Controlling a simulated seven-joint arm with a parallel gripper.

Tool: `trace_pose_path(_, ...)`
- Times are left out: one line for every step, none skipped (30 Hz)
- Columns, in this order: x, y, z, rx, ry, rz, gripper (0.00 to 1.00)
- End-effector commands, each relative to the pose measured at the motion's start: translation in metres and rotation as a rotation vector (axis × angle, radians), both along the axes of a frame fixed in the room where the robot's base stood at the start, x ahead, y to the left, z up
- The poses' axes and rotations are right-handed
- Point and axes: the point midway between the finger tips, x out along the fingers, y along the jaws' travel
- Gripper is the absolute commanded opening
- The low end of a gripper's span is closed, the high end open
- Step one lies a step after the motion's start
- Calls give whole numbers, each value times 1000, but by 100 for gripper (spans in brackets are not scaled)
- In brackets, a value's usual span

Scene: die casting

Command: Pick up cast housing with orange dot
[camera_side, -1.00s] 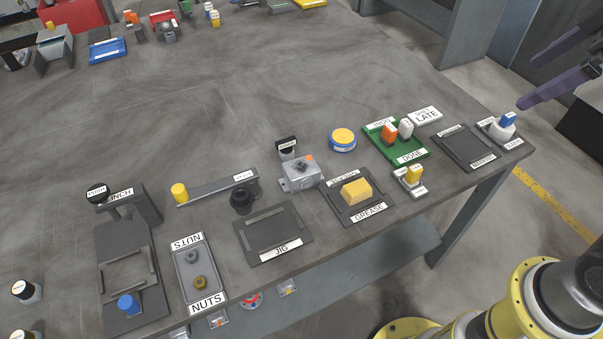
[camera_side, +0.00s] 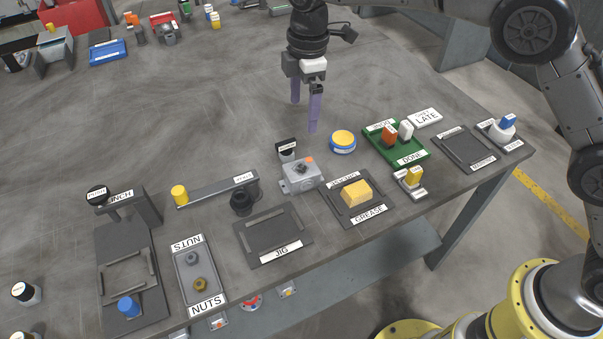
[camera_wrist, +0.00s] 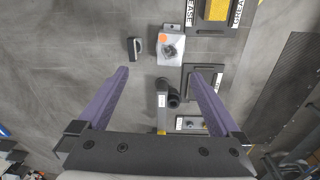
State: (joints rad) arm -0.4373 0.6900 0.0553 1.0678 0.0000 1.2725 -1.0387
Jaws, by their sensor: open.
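A black-topped block (camera_side: 285,149) stands close behind the housing. A blue-yellow disc (camera_side: 342,141) is to the right.

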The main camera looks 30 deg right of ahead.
Motion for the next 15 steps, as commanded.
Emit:
trace_pose_path(-3,7,-16,-11,25,13,100)
trace_pose_path(-5,9,-22,-17,35,18,100)
trace_pose_path(-7,12,-29,-22,45,23,100)
trace_pose_path(-8,14,-33,-25,50,27,100)
trace_pose_path(-9,15,-36,-26,54,30,100)
trace_pose_path(-10,17,-40,-27,54,34,100)
trace_pose_path(-10,17,-43,-26,53,34,100)
trace_pose_path(-11,17,-47,-27,55,34,100)
trace_pose_path(-11,17,-54,-27,55,34,100)
trace_pose_path(-11,16,-60,-27,55,33,100)
trace_pose_path(-11,16,-66,-27,56,33,100)
trace_pose_path(-11,16,-74,-27,56,33,100)
trace_pose_path(-11,16,-79,-27,55,33,100)
trace_pose_path(-11,16,-85,-27,55,33,100)
trace_pose_path(-11,16,-92,-27,54,32,100)
